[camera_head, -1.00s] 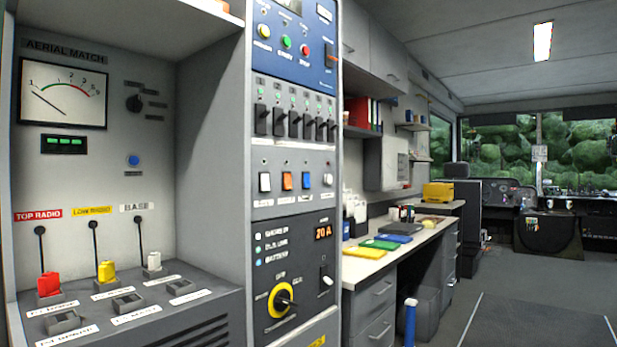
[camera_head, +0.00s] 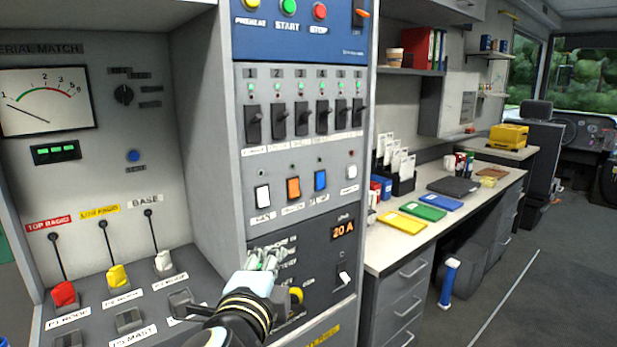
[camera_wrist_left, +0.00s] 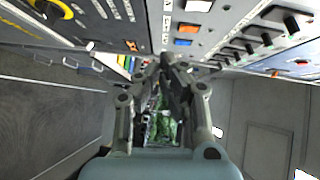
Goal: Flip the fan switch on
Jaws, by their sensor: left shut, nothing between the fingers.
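The grey control panel has a row of rocker switches: a white one (camera_head: 263,195), an orange one (camera_head: 293,187), a blue one (camera_head: 320,180) and a smaller white one (camera_head: 351,171). Their labels are too small to read surely, so I cannot tell which is the fan switch. My left gripper (camera_head: 264,259) is shut and empty, in front of the panel below the leftmost white rocker. In the left wrist view, its closed fingers (camera_wrist_left: 174,62) point toward the panel, with the white rocker (camera_wrist_left: 198,5) and orange rocker (camera_wrist_left: 187,29) above them. My right gripper is out of view.
Several black breaker levers (camera_head: 253,123) stick out above the rockers. A yellow rotary dial (camera_head: 297,295) is partly hidden behind my left gripper. Radio levers with red (camera_head: 64,294) and yellow (camera_head: 118,276) handles stand left. A desk (camera_head: 450,215) extends right.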

